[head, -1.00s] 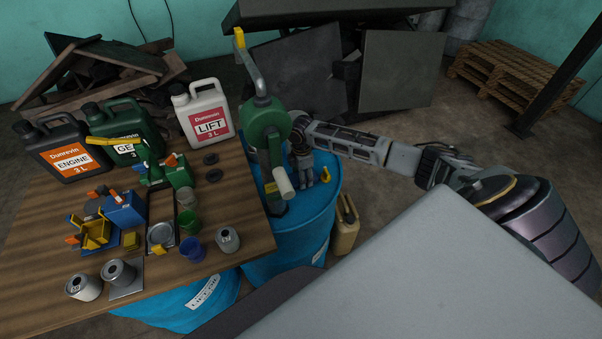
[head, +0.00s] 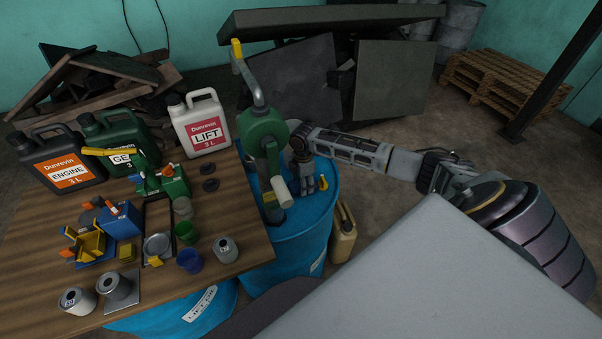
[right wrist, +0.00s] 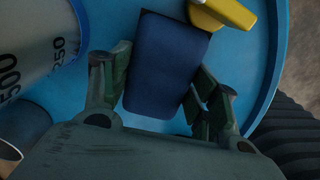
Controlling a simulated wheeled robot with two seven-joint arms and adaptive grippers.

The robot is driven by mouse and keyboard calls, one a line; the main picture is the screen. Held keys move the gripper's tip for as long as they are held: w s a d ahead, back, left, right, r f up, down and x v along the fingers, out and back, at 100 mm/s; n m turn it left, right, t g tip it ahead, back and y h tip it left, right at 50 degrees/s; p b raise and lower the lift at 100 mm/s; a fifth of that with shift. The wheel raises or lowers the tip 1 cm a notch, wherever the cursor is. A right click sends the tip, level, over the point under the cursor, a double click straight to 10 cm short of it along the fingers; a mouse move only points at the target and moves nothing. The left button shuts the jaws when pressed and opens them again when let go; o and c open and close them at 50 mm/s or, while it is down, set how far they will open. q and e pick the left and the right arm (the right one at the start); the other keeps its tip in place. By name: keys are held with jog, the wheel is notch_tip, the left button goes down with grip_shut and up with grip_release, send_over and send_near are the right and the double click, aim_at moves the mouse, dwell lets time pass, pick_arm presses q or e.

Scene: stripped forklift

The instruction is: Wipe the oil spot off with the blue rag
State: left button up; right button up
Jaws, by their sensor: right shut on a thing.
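The blue rag (right wrist: 165,62) shows in the right wrist view as a dark blue folded block. It is between the fingers of my right gripper (right wrist: 160,92), which is shut on it. In the head view my right gripper (head: 309,186) points down over the top of the blue drum (head: 285,250), just right of the green hand pump (head: 262,140). Whether the rag touches the drum top is unclear. I cannot make out the oil spot in either view. My left gripper is not in view.
A yellow piece (right wrist: 228,12) sits close beside the rag. A marked grey container (right wrist: 30,50) stands left of the gripper. The wooden table (head: 50,240) left of the drum is crowded with cans, cups and bins. A beige canister (head: 342,235) stands right of the drum.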

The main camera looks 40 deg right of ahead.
aim_at(289, 186)
jog(key=shift+s+d+f, duration=0.1)
jog(key=shift+s+d, duration=0.05)
jog(key=shift+d, duration=0.3)
jog(key=shift+s+d+f, duration=0.1)
jog(key=shift+s+d, duration=0.05)
jog(key=shift+d, duration=0.3)
jog(key=shift+w+a, duration=0.15)
jog(key=shift+a, duration=0.7)
jog(key=shift+w+a, duration=0.1)
jog(key=shift+a, duration=0.7)
jog(key=shift+w+a, duration=0.1)
jog(key=shift+a, duration=0.1)
jog(key=shift+a, duration=0.2)
jog(key=shift+w+a+r, duration=0.1)
jog(key=shift+w+a, duration=0.2)
jog(key=shift+a, duration=0.5)
jog(key=shift+w+a+r, duration=0.1)
jog(key=shift+w+a, duration=0.2)
jog(key=shift+a, duration=0.5)
jog(key=shift+r, duration=0.15)
jog(key=shift+r, duration=2.9)
jog(key=shift+r, duration=0.15)
